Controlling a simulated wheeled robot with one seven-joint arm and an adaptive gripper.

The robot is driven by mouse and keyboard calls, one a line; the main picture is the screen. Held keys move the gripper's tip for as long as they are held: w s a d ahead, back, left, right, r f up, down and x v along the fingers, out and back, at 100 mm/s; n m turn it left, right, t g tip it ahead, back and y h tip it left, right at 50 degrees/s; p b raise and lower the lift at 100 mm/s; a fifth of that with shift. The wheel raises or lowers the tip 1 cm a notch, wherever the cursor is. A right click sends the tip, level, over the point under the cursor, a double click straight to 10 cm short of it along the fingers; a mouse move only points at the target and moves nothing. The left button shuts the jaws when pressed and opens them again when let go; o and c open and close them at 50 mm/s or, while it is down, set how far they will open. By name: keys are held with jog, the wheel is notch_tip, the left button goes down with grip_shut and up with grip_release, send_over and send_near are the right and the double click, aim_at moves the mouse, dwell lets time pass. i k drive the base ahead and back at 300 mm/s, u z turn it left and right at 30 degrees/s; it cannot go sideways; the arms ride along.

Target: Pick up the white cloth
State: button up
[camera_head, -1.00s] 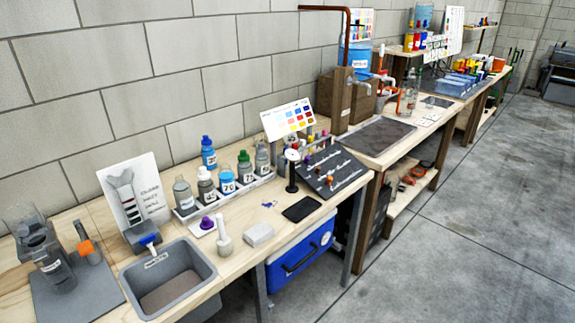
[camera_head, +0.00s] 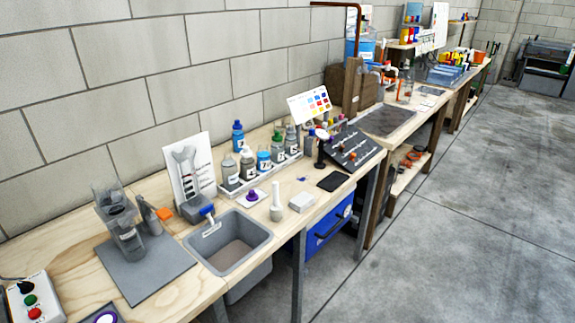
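A small white folded item (camera_head: 301,202), which looks like the white cloth, lies flat near the front edge of the wooden bench (camera_head: 160,187). It is right of a grey basin (camera_head: 262,238) set into the bench. A white pestle-like object (camera_head: 276,205) stands close to its left. A flat black pad (camera_head: 333,181) lies to its right. Nothing covers the cloth. My gripper is not in view.
Several labelled bottles (camera_head: 264,161) stand in a white rack behind the cloth. A sloped dark tool panel (camera_head: 347,147) is at the right. A blue cooler (camera_head: 325,232) sits under the bench. The grey concrete floor (camera_head: 440,215) in front is open.

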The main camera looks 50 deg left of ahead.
aim_at(299, 204)
jog(key=u, duration=1.35)
